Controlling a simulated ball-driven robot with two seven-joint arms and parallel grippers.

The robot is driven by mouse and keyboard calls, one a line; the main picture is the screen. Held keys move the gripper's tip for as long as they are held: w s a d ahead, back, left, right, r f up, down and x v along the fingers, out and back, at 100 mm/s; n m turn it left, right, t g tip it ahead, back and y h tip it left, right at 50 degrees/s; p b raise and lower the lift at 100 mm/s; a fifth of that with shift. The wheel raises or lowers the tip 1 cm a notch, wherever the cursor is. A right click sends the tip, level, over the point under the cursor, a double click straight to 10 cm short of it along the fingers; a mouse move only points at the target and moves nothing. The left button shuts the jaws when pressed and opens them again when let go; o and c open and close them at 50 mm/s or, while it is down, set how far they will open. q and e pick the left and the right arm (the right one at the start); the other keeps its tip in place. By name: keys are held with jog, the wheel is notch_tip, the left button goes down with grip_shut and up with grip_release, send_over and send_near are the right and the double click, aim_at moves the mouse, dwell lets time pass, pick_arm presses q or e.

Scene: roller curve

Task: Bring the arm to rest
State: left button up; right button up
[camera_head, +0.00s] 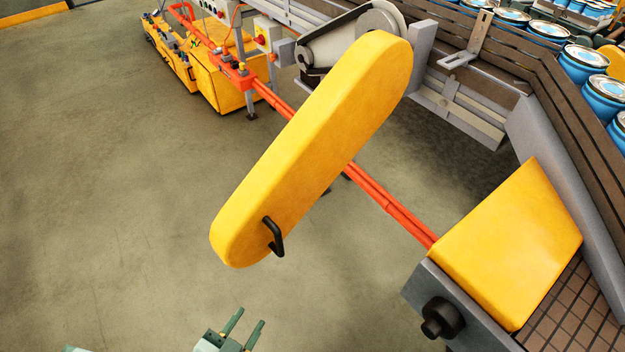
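My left gripper (251,316) shows at the bottom edge, left of the middle. Its two green fingers point up and to the right, with a clear gap between them, and nothing is held. Below the fingers, the rest of that gripper is cut off by the picture edge. A long yellow rounded cover (310,150) with a black handle (273,236) slants across the middle, above and to the right of the gripper. The gripper appears apart from the handle. My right gripper is not in view.
A conveyor (545,85) with several blue cans (584,62) runs along the upper right. A yellow box-like guard (510,245) stands at the lower right. Red rails (385,197) pass behind the cover. Yellow machinery (222,75) stands at the top. The concrete floor (110,190) is clear at left.

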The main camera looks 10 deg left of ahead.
pick_arm(q)
jog(key=w+a+r+m+g+y, duration=0.1)
jog(key=w+a+r+g+y, duration=0.1)
jog(key=a+r+g+y, duration=0.75)
jog(key=s+f+h+b, duration=0.1)
jog(key=s+f+h, duration=0.1)
jog(key=f, duration=1)
jog(key=s+f+h+b, duration=0.1)
jog(key=s+f+h, duration=0.15)
jog(key=f, duration=1.05)
jog(key=s+f+n+g+h+b, duration=0.1)
jog(key=s+f+n+g+h, duration=0.1)
jog(key=s+f, duration=1.6)
jog(key=shift+s+d+n+g, duration=0.4)
jog(key=shift+s+n, duration=0.3)
jog(key=shift+s, duration=0.1)
